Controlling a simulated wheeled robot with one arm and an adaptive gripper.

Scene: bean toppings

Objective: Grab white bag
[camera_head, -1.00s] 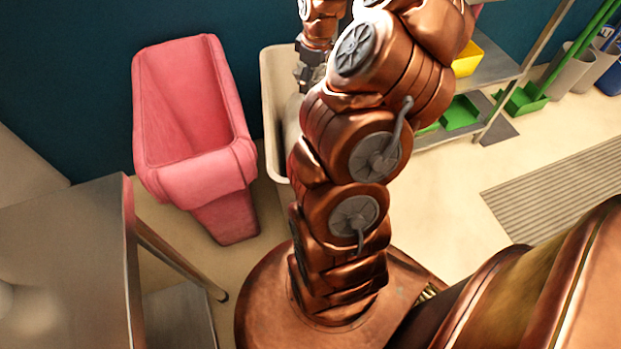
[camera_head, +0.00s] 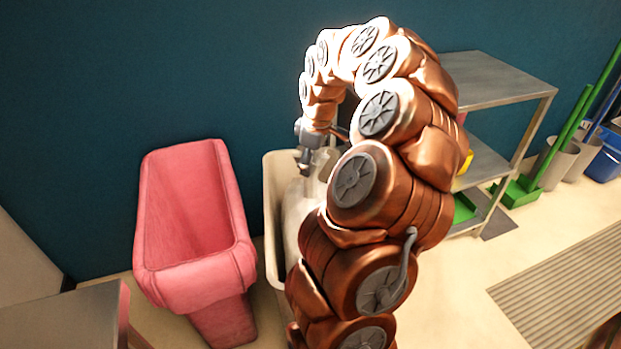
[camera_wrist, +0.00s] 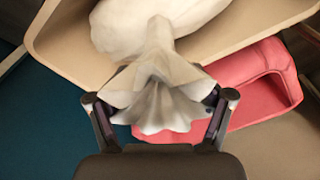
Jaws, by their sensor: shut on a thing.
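The white bag (camera_wrist: 150,33) shows in the wrist view, its full body inside a beige bin (camera_wrist: 70,35) and its gathered neck flaring out between my fingers. My gripper (camera_wrist: 160,105) is shut on the bag's neck. In the head view my gripper (camera_head: 306,160) is over the beige bin (camera_head: 272,215), with the white bag (camera_head: 298,210) below it, partly hidden by my arm. How far the bag stands clear of the bin's bottom cannot be told.
A pink bin (camera_head: 195,220) stands just left of the beige one. A metal shelf (camera_head: 490,85) with green and yellow containers is at the right. A metal table (camera_head: 75,315) is at the lower left. A striped mat (camera_head: 565,290) lies on the floor at right.

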